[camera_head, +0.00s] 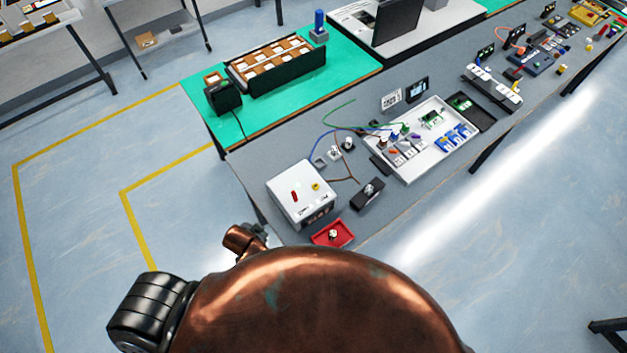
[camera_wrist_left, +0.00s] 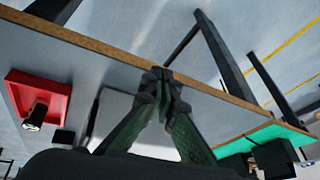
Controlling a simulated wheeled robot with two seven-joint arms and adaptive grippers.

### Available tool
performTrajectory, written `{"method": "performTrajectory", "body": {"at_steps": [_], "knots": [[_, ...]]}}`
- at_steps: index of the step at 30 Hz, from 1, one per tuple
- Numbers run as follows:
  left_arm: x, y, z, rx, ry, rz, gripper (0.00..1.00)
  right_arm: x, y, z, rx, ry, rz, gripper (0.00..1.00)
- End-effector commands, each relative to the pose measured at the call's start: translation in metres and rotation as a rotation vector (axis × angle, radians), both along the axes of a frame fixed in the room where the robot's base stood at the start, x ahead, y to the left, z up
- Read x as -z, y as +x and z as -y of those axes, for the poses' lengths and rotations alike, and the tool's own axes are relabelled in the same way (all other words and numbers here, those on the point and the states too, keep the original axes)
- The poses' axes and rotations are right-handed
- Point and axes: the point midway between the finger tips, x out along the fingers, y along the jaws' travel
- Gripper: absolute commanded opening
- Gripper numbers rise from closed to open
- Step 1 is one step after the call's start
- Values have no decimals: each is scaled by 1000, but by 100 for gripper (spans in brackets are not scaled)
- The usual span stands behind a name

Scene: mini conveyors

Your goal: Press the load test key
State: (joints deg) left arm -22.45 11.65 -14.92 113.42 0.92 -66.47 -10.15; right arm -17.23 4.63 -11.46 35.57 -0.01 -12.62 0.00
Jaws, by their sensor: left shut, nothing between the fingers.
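I cannot tell which part is the load test key. My left gripper shows only as dark parts (camera_head: 260,232) beside the box, partly hidden by my copper arm. In the wrist view its fingertips (camera_wrist_left: 163,76) meet, empty, over the bench edge, with a pale surface behind. My right gripper is not in view.
A small black block (camera_head: 366,195) and loose wires lie right of the box. A white tray (camera_head: 408,178) holds several parts farther along the grey bench. A green-topped table (camera_head: 265,110) adjoins it at the back. Open floor lies left.

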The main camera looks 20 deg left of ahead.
Motion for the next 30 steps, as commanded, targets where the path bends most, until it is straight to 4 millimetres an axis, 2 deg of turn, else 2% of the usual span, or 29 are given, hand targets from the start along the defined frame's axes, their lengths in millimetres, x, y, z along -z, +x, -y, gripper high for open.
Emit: {"method": "performTrajectory", "body": {"at_steps": [1,3,8,9,12,16,21,25,30], "knots": [[-24,28,13,117,33,49,0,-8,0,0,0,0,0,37],[-46,61,36,298,90,114,0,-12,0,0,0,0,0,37],[-91,130,92,765,279,276,0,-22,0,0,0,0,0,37],[-104,147,106,908,351,321,0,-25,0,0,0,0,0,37],[-131,181,134,1265,555,422,0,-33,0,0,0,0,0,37],[-152,209,146,1631,807,500,0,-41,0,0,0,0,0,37],[-166,227,140,1919,1028,533,0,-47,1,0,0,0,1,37],[-169,233,135,2008,1100,538,0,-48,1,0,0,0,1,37],[-169,233,135,2023,1112,540,0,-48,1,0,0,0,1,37]]}}
